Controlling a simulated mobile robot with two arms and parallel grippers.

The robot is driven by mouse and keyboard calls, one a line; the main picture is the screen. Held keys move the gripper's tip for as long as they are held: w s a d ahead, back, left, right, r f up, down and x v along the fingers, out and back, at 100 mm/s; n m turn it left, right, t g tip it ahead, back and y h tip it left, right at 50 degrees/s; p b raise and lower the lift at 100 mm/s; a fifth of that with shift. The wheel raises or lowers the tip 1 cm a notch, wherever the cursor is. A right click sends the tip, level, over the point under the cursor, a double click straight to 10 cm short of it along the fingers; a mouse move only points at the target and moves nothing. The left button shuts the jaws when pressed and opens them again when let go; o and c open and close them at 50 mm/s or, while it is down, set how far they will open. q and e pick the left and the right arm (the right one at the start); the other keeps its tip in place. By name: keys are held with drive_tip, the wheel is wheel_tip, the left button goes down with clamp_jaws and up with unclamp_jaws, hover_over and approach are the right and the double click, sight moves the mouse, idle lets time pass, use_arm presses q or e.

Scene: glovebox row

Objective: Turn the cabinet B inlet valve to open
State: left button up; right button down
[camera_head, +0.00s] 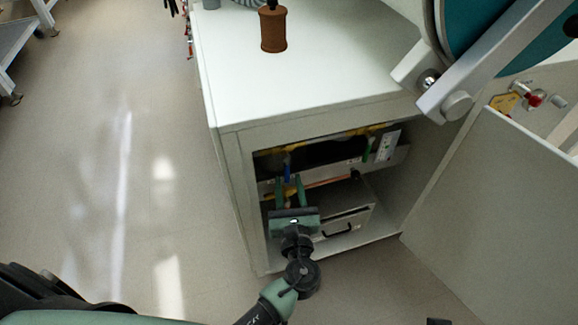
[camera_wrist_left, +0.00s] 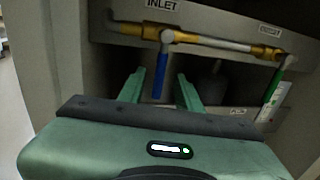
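The inlet valve's blue lever (camera_wrist_left: 160,75) hangs down from a brass pipe, below a label (camera_wrist_left: 163,4) reading INLET. It also shows in the head view (camera_head: 287,168) inside the open cabinet (camera_head: 232,185). My left gripper (camera_head: 289,182) reaches into the cabinet with its green fingers apart. In the left wrist view, the lever appears between the fingertips of the left gripper (camera_wrist_left: 158,82), with a gap on each side. I cannot tell whether the lever is fully between the fingers in depth. No cabinet letter is readable. My right gripper is not in view.
A green lever (camera_wrist_left: 272,82) hangs from the pipe's right end, near a label plate. Below the pipes is a metal box with a black handle (camera_head: 337,229). The open door (camera_head: 490,200) stands to the right. A brown bottle (camera_head: 273,29) stands on the cabinet top. Floor is clear at left.

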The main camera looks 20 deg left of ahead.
sight(287, 174)
use_arm(q)
drive_tip(key=shift+x, duration=2.35)
clamp_jaws()
